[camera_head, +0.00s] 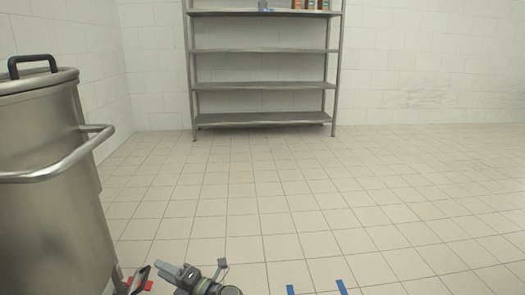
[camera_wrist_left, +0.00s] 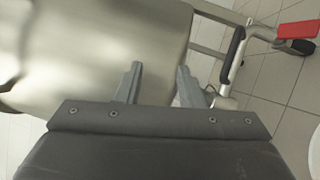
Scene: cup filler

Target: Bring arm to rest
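My left gripper (camera_wrist_left: 156,84) shows in the left wrist view with its two grey fingers apart and nothing between them. Behind the fingers is the curved metal side of a large vessel (camera_wrist_left: 80,50). In the head view my left arm's grey and black links (camera_head: 205,279) show at the bottom edge, just right of the vessel's foot. The fingers are hard to make out there. My right gripper is not clearly seen; only two blue tips (camera_head: 341,287) show at the bottom edge.
The large steel vessel (camera_head: 50,230) with a lid handle and side rail stands at the left. A red pedal (camera_wrist_left: 297,30) sits low beside it. A metal shelf rack (camera_head: 262,88) with a few items on top stands at the back wall. The tiled floor is clear in the middle and right.

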